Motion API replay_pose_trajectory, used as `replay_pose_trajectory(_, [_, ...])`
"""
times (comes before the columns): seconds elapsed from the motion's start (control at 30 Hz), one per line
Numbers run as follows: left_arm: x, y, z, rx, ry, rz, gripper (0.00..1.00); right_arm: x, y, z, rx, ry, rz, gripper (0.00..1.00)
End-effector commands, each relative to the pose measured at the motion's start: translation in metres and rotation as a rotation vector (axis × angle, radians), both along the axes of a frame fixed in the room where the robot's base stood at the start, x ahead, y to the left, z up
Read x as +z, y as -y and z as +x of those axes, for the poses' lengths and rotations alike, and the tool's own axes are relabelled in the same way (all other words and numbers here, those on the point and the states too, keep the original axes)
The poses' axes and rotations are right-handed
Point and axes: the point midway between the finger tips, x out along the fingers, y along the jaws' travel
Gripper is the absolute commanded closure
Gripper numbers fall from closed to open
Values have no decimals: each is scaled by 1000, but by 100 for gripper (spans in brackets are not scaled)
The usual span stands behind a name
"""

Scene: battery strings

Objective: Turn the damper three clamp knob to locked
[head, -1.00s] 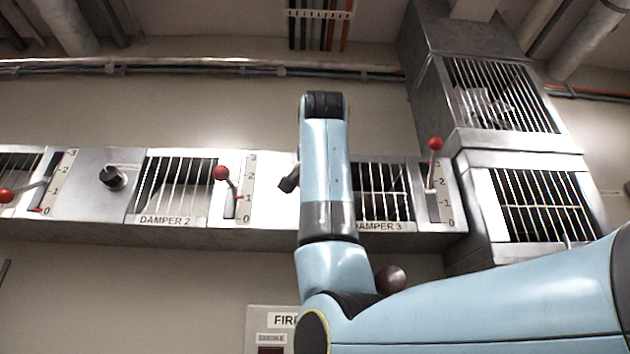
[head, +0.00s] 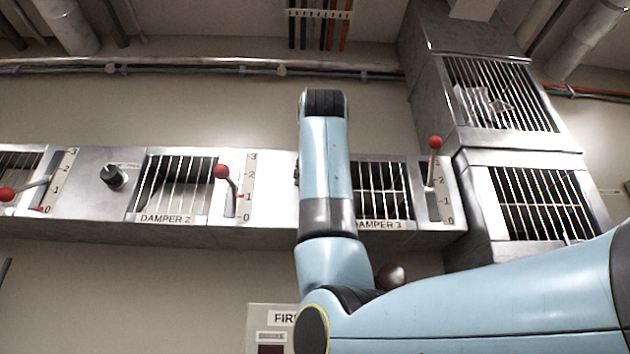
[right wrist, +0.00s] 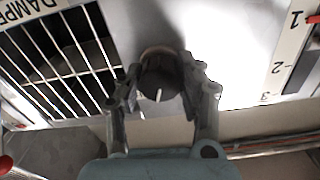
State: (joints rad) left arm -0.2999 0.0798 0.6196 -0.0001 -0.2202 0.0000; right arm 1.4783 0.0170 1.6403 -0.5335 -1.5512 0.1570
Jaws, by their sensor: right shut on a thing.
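The damper three clamp knob (right wrist: 160,78) is a dark round knob with a white pointer line, on the bright panel beside the damper 3 grille (head: 380,190). In the right wrist view the line points toward the bottom of the picture. My right gripper (right wrist: 160,90) is shut on the knob, a finger on each side. In the head view my right arm hides the knob and the gripper. The DAMPER 3 label (head: 382,225) is partly covered by the arm. My left gripper is out of view.
The damper 3 lever (head: 434,165) with a red ball stands right of the arm. The damper 2 lever (head: 224,176) and its scale (head: 247,188) are to the left. Another black knob (head: 113,177) sits further left. A fire sign (head: 284,319) hangs below.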

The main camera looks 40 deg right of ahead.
Motion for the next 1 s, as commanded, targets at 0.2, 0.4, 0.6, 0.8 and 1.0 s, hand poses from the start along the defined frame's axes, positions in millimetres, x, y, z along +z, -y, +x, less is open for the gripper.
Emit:
replay_pose_trajectory(0.2, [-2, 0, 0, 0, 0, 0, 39, 1, -1, 0, 1, -101, -175, 96])
replay_pose_trajectory(0.4, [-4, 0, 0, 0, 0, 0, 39, 2, -1, 0, 1, -201, -337, 96])
replay_pose_trajectory(0.6, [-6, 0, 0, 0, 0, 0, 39, 1, -1, 0, 0, -300, -499, 96])
replay_pose_trajectory(0.8, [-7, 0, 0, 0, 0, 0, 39, 1, -1, 0, 0, -396, -656, 96])
replay_pose_trajectory(1.0, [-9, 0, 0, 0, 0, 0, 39, 1, -2, 0, 1, -480, -792, 96])
